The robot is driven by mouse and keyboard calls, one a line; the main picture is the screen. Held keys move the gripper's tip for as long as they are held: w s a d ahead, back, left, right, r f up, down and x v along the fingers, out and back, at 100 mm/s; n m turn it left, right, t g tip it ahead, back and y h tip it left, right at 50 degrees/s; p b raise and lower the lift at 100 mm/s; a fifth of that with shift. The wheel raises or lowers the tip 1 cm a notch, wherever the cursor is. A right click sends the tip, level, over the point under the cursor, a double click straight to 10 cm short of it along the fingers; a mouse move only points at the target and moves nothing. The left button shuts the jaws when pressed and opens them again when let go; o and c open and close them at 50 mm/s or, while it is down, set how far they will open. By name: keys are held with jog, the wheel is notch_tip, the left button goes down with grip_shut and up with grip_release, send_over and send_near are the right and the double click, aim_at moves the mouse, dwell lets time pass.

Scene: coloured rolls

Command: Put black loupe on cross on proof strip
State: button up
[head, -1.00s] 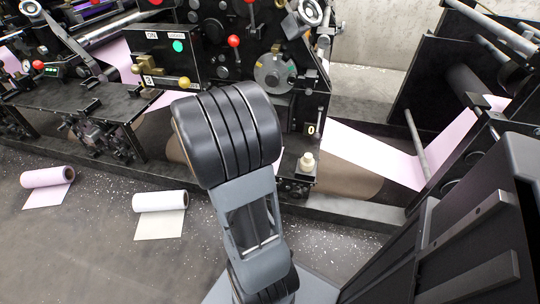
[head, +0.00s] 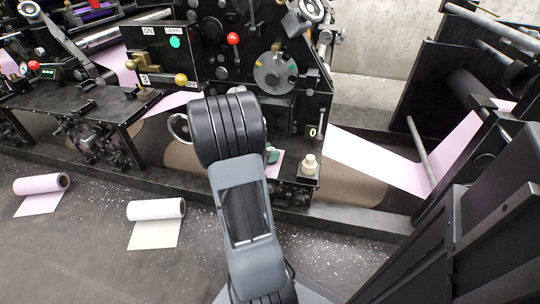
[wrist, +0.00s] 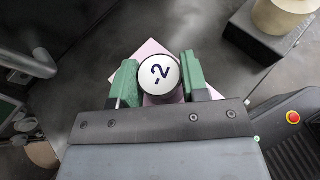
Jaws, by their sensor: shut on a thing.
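My gripper (wrist: 159,78) has two green fingers shut on a round black loupe (wrist: 158,93). Its white top carries a dark mark like "-2", and a dark rim shows around it. The pale pink proof strip (wrist: 150,49) lies below the loupe in the wrist view, sticking out at the top left. I cannot tell whether the loupe touches it. The cross is not visible. In the head view my arm hides the loupe; a green finger (head: 272,155) shows beside a bit of the pink strip (head: 277,170).
A cream knob (head: 309,162) on a black block (head: 308,174) stands right of the strip; it also shows in the wrist view (wrist: 283,15). The black press (head: 255,50) rises behind. A pink roll (head: 40,184) and a white roll (head: 155,209) lie on the speckled floor.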

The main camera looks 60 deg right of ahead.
jog(key=shift+f, duration=0.1)
jog(key=shift+f, duration=0.1)
jog(key=shift+f, duration=0.15)
jog(key=o, duration=0.9)
